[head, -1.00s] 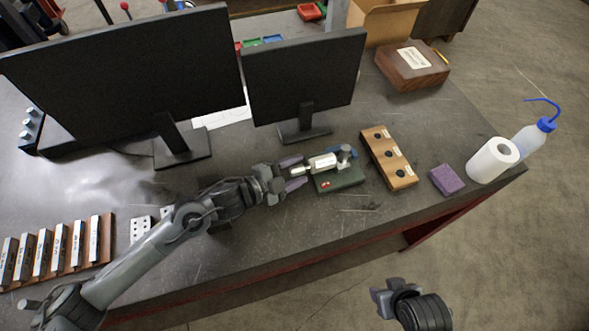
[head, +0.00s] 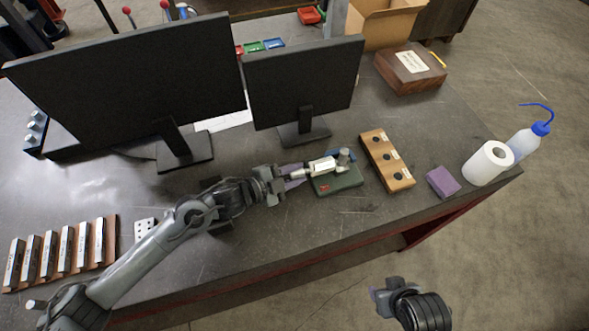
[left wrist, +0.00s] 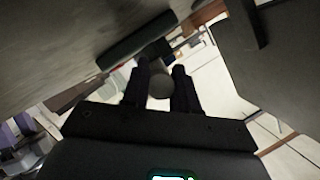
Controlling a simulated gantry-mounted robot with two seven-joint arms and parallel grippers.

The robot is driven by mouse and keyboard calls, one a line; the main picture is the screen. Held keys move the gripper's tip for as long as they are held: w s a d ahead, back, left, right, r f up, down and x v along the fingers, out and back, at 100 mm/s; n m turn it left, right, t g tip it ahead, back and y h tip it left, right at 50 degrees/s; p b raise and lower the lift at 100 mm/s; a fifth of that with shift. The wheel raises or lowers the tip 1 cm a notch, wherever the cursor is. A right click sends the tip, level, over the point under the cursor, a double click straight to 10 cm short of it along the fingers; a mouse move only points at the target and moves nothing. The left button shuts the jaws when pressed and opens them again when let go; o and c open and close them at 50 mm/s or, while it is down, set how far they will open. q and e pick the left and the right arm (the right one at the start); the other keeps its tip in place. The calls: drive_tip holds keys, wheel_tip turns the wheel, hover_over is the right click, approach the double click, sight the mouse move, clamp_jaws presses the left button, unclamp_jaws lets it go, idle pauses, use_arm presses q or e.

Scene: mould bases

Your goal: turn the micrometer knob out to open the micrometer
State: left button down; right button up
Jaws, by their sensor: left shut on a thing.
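The micrometer (head: 322,163) has a pale barrel and lies level on a dark green base (head: 338,181) near the middle of the bench. Its knob end points left. My left gripper (head: 292,175) comes in from the left and its purple-tipped fingers are shut on the knob. In the left wrist view the round grey knob end (left wrist: 160,84) shows between the two dark fingers. The gap between the measuring faces is too small to make out. My right gripper (head: 380,296) hangs in front of the bench, away from the micrometer; its finger opening is unclear.
A wooden block with dark round holes (head: 388,160) stands just right of the base. Beyond it are a purple sponge (head: 443,182), a paper roll (head: 488,163) and a wash bottle (head: 524,143). A monitor (head: 303,85) stands behind. The bench in front is clear.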

use_arm(q)
drive_tip(key=n+g+p, duration=0.1)
drive_tip(key=p, duration=0.1)
drive_tip(key=n+g+p, duration=0.1)
drive_tip(key=n+p, duration=0.1)
drive_tip(key=p, duration=0.1)
drive_tip(key=shift+r, duration=0.3)
drive_tip(key=shift+f+n+g+p, duration=0.1)
drive_tip(key=shift+n+g+p, duration=0.5)
drive_tip(key=shift+n+p, duration=0.4)
drive_tip(key=shift+n+g+h+p, duration=0.35)
drive_tip(key=shift+n+g+h, duration=0.05)
drive_tip(key=shift+n, duration=0.1)
drive_tip(key=shift+f+n+g, duration=0.15)
drive_tip(key=shift+n+g, duration=0.35)
drive_tip(key=shift+n, duration=0.1)
drive_tip(key=shift+n+g+h, duration=0.5)
drive_tip(key=shift+n+g, duration=0.2)
drive_tip(key=shift+n, duration=0.6)
drive_tip(key=c, duration=0.9)
unclamp_jaws()
drive_tip(key=shift+o, duration=0.2)
